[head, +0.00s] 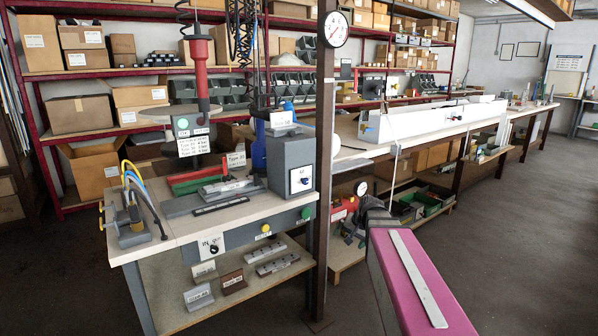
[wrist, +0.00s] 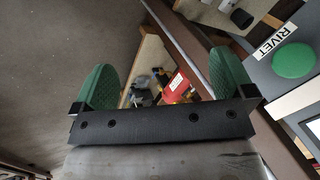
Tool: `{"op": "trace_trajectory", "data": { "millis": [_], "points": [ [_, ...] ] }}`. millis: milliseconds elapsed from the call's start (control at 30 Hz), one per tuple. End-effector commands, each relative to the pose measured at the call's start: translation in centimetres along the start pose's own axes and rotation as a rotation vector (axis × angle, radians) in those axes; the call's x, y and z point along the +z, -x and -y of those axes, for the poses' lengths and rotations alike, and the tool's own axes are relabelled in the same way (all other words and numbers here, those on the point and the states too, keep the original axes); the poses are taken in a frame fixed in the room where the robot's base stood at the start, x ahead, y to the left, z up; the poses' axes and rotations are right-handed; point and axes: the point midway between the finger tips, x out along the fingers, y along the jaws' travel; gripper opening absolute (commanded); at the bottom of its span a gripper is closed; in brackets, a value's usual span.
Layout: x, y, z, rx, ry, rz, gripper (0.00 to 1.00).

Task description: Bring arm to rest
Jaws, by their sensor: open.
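My gripper (wrist: 164,70) shows in the wrist view with its two green ribbed fingers wide apart and nothing between them. Its dark mounting bar crosses the lower middle of that view. Past the fingers, apart from them, is a red device (wrist: 180,84) on a lower shelf; it also shows in the head view (head: 342,210).
A green button (wrist: 294,60) beside a RIVET label (wrist: 273,42) is at the right of the wrist view. A dark post (head: 323,150) stands at the bench corner. The long back bench (head: 350,152) holds a white trough (head: 430,122). Floor (head: 540,230) at right is clear.

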Motion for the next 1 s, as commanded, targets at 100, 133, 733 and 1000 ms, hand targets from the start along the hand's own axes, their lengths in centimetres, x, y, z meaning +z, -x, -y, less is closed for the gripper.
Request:
{"op": "trace_trajectory", "data": {
  "millis": [100, 133, 733, 1000],
  "points": [
    [5.2, -2.6, -2.6, 0.107, 0.085, 0.076, 1.00],
    [6.4, -3.2, -3.2, 0.132, 0.107, 0.095, 1.00],
    [16.4, -6.6, -9.3, 0.374, 0.330, 0.283, 1.00],
    [16.4, -6.6, -9.2, 0.372, 0.328, 0.282, 1.00]
  ]
}}
